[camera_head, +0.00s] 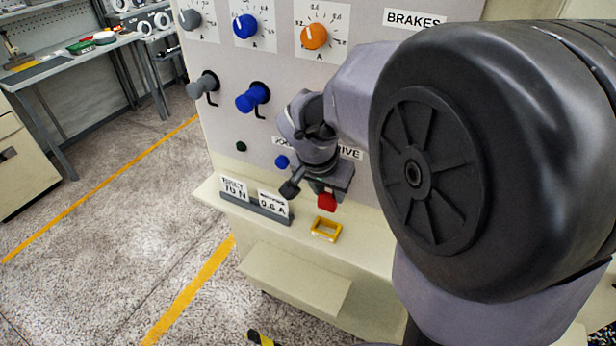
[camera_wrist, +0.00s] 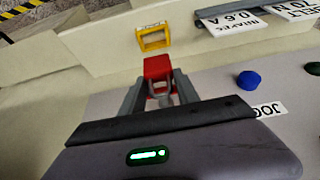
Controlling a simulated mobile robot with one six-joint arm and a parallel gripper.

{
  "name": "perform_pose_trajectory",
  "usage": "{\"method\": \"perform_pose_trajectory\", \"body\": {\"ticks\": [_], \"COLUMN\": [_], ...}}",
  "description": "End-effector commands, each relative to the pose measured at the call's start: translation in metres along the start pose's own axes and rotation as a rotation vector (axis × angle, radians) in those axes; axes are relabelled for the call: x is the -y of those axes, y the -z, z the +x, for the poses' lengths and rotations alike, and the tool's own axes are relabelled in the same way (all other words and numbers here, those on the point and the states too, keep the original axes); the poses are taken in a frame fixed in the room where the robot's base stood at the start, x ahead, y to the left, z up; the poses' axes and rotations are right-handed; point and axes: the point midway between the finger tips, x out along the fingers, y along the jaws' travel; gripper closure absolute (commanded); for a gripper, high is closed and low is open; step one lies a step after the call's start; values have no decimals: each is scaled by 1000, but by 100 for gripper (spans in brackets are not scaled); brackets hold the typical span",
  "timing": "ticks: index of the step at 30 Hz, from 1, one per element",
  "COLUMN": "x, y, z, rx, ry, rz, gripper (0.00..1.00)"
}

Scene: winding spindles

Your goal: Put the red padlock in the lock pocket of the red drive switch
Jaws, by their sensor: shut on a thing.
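My gripper (camera_wrist: 160,97) is shut on the red padlock (camera_wrist: 157,68), with a finger on each side of its grey shackle and the red body pointing away from the palm. In the head view the red padlock (camera_head: 327,201) hangs below my gripper (camera_head: 323,186), in front of the panel and above the ledge. A yellow open frame (camera_head: 326,229) lies on the ledge just below and in front of the padlock, apart from it; it also shows in the wrist view (camera_wrist: 153,37). The red drive switch is not recognisable; my arm hides much of the panel.
A grey holder with white cards (camera_head: 256,205) stands on the ledge left of the yellow frame. A workbench (camera_head: 75,62) stands far left.

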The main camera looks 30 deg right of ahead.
Motion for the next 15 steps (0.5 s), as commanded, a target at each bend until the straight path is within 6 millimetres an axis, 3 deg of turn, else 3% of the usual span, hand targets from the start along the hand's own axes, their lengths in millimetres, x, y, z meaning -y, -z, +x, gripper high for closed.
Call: {"method": "perform_pose_trajectory", "body": {"ticks": [7, 15], "x": [0, 0], "y": [0, -14], "z": [3, 34], "rx": [-3, 0], "ry": [1, -1], "rz": [-1, 0], "gripper": [100, 100]}}
